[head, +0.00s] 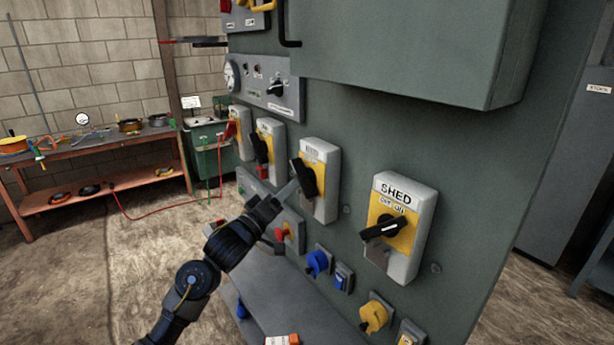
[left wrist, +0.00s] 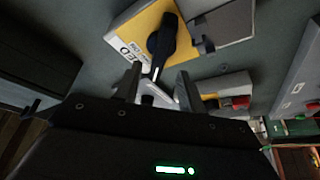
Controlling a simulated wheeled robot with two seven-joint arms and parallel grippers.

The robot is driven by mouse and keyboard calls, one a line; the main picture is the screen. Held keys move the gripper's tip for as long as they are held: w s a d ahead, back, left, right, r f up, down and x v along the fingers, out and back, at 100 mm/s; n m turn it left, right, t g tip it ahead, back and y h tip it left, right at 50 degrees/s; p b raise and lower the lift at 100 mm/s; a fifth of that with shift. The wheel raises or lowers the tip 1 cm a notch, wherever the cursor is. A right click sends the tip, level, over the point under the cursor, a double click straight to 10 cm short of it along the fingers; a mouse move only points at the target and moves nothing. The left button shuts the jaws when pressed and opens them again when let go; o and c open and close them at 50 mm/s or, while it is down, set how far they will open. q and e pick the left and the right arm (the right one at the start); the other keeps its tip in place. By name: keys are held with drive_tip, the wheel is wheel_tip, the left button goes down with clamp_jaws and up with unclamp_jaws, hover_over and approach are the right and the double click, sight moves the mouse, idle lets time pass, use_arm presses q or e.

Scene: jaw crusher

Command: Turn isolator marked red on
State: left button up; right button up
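A row of grey isolators with yellow plates runs along the green cabinet. The third one (head: 321,180) has a black handle (head: 306,178); its label is too small to read in the head view. In the left wrist view, an isolator (left wrist: 138,32) with a black handle (left wrist: 165,42) shows a partly cut label ending in "ED". My left gripper (head: 284,196) is just left of and below the third isolator's handle. In the left wrist view its fingers (left wrist: 158,88) are apart, close to the handle's tip; contact cannot be told. My right gripper is not in view.
The SHED isolator (head: 402,226) is at right, a black-handled one (head: 270,143) and a red-handled one (head: 241,130) at left. Below are a red knob (head: 281,233), a blue socket (head: 318,262) and a yellow socket (head: 374,316). A large box (head: 410,50) juts out above.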

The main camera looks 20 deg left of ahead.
sight(299, 180)
use_arm(q)
drive_tip(key=p+x, duration=0.1)
drive_tip(key=x, duration=0.5)
drive_tip(key=shift+d+p, duration=0.15)
drive_tip(key=shift+p, duration=0.15)
